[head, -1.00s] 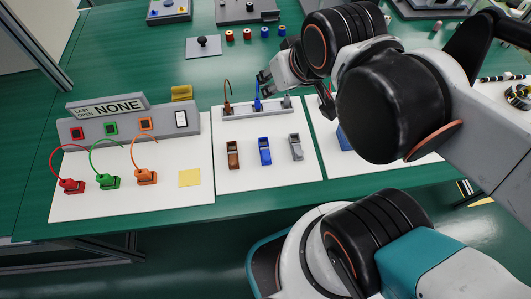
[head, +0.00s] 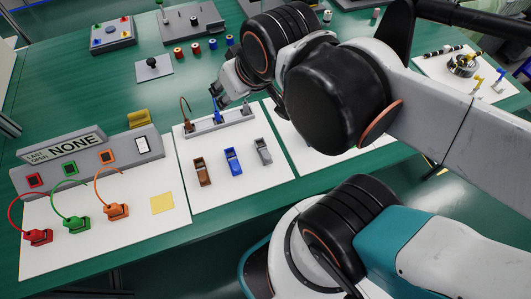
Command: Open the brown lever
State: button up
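The brown lever block (head: 203,172) stands on the middle white panel, at the left of a row with a blue block (head: 233,161) and a grey block (head: 263,151). Its lever appears on its top; at this size I cannot tell how far it is raised. My gripper (head: 226,98) is behind the row, above and close to the grey wire holder (head: 205,125), near the blue wire. It is apart from the brown block. Its fingers are small and partly overlapped by my arm, so their opening is unclear.
A brown wire (head: 185,111) and a blue wire (head: 216,103) rise from the holder. At left, a display panel (head: 60,157) reading "LAST OPEN NONE" stands behind red, green and orange wired connectors. A yellow square (head: 162,204) lies nearby. The panel in front of the blocks is clear.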

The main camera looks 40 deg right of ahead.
aim_at(204, 178)
jog(key=k+l+u, duration=0.1)
jog(key=l+u, duration=0.15)
jog(key=k+l+u, duration=0.1)
jog(key=l+u, duration=0.15)
jog(key=k+l+u, duration=0.25)
jog(key=l, duration=0.15)
jog(key=i, duration=0.1)
